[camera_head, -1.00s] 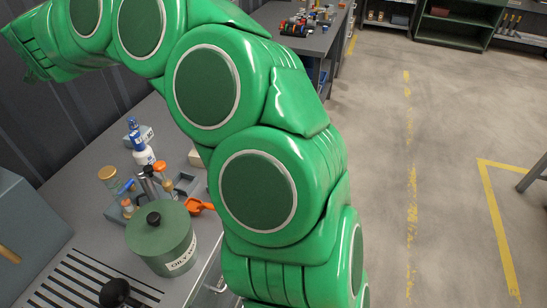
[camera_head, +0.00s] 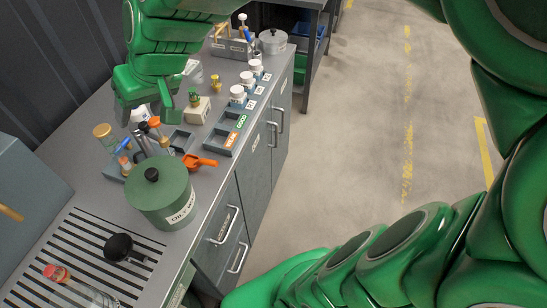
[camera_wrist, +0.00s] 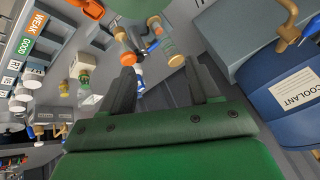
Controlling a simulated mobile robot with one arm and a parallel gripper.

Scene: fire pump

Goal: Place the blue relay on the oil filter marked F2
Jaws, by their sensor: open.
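My gripper (camera_head: 158,112) hangs above the left bench, over the cluster of small tools. In the wrist view its two fingers (camera_wrist: 162,85) are apart with nothing between them. Several white-topped cylinders (camera_head: 247,79) stand in a row along the bench's right edge, with small labels beside them. They also show at the left of the wrist view (camera_wrist: 22,95). I cannot read which label is F2, nor tell whether these are the oil filters. I cannot make out the blue relay in either view; part of the bench is hidden behind my gripper and arm.
A tray marked WEAK and GOOD (camera_head: 222,133) lies near the bench edge. An orange scoop (camera_head: 200,161), a green lidded can (camera_head: 162,198), a beige block (camera_head: 196,111) and a black ladle (camera_head: 122,247) stand around. A blue coolant container (camera_wrist: 290,95) shows in the wrist view.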

